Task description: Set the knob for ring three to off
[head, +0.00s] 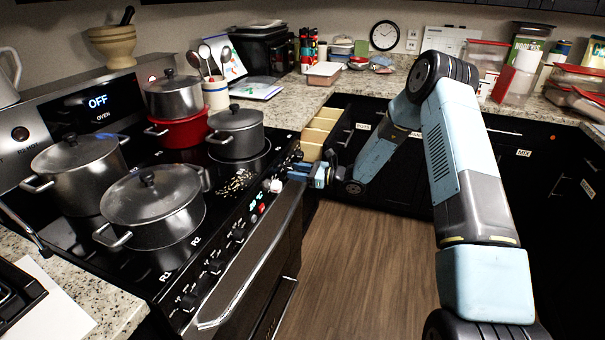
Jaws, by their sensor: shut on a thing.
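The black stove (225,205) has a row of dark knobs along its sloping front panel. Two near knobs (189,301) and (216,265) sit by the printed labels R1 and R2. Further along are another dark knob (238,234), and small red and white parts with a lit blue display (256,198). My gripper (292,170) is at the far right end of the panel, shut on what looks like a stove knob there. My fingers hide that knob's pointer. I cannot read a ring three label from here.
Lidded grey pots (152,205), (78,172) and (236,132) stand on the hob; another grey pot (174,96) sits above a red pot (183,131). Spilled grains (236,183) lie near the panel. A drawer (318,130) stands open beside my gripper. The wooden floor is clear.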

